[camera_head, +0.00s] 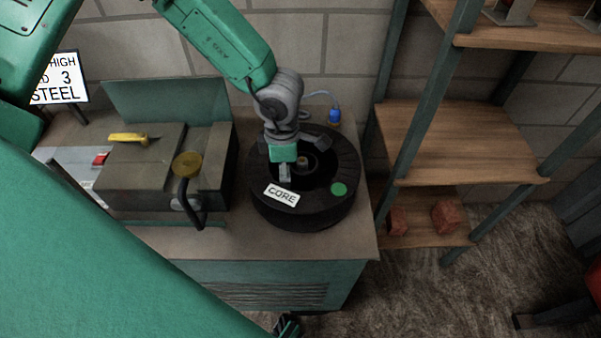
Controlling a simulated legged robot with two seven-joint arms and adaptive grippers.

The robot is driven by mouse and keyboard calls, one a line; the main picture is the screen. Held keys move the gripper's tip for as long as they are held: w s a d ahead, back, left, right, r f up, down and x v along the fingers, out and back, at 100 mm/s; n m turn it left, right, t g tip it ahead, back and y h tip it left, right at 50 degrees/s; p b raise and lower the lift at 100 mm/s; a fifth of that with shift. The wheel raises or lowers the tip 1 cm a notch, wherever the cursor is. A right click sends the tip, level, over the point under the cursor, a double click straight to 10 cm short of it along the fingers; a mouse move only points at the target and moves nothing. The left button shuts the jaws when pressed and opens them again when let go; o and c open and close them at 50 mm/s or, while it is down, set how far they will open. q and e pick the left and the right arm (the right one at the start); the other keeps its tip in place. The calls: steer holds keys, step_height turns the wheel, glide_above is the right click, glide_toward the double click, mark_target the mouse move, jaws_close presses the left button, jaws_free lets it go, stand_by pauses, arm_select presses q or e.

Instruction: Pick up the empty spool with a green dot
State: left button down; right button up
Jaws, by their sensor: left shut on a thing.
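My left gripper (286,172) reaches down over the spool's left inner part, shut on the spool. The exact contact of the fingers is partly hidden by the gripper itself. A dark tip at the bottom edge (287,325) may be part of my right gripper, but its jaws cannot be made out.
A grey machine (150,175) with a yellow handle and a black lever stands left of the spool. A blue-capped item (334,115) is behind it. A wooden shelf rack (455,145) with reddish blocks stands to the right. Bench space (240,240) in front is narrow.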

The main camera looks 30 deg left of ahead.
arm_select(q)
steer(key=shift+w+d+r, duration=0.1)
steer(key=shift+w+d, duration=0.05)
steer(key=shift+w, duration=0.05)
steer(key=shift+w+r, duration=0.1)
steer(key=shift+r, duration=0.35)
step_height(320, 180, up, 17)
steer(key=p, duration=0.2)
steer(key=shift+p, duration=0.35)
steer(key=shift+c, duration=2.3)
jaws_free()
